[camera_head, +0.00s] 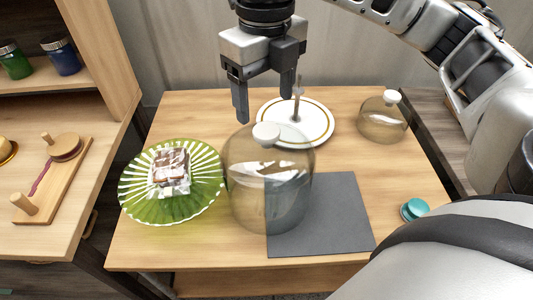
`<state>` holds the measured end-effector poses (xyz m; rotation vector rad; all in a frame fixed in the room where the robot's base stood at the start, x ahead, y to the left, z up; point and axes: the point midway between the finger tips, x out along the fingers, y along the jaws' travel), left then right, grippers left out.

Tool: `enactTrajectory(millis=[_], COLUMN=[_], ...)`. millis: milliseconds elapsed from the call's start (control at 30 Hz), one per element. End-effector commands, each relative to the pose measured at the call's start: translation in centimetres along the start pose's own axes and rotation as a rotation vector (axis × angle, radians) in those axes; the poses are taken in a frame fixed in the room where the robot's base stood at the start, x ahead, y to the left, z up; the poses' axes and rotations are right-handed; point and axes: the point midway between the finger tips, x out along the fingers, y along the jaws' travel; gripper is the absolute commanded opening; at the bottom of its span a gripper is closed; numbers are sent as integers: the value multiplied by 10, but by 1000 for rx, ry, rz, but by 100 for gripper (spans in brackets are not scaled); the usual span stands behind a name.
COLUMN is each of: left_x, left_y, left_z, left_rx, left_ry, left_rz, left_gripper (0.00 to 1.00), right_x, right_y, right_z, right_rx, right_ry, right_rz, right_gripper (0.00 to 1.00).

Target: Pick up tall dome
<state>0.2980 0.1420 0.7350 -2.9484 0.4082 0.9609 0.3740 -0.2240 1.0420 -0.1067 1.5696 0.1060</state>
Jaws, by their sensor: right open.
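The tall dome (268,185) is a clear, smoky glass cover with a round white knob (266,134) on top. It stands upright near the middle of the table, partly over a dark grey mat (335,215). My right gripper (264,95) points down above and behind the knob, open and empty, with its fingers apart from the dome. My left gripper is not in view.
A green striped plate (140,192) with a cake on it lies left of the dome. A white stand plate (322,118) with an upright rod is behind it. A smaller dome (382,121) stands at back right. A teal-topped item (415,208) sits at the right edge.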

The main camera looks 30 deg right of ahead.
Motion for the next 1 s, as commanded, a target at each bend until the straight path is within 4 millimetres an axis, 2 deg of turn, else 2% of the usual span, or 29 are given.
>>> enactTrajectory(millis=[100,267,600,867,900,1000], left_x=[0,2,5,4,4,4], left_y=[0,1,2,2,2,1], left_z=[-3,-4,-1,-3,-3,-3], left_rx=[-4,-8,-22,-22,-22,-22], left_ry=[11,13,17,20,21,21], left_rz=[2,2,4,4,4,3], left_gripper=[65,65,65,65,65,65], right_x=[15,24,68,72,72,72], right_y=[0,-1,-8,-8,-8,-8], right_z=[0,0,3,3,3,3], right_rx=[0,1,0,-1,0,0], right_ry=[1,0,0,-2,-1,-1], right_rz=[0,-1,0,0,0,0], right_gripper=[70,70,70,70,67,40])
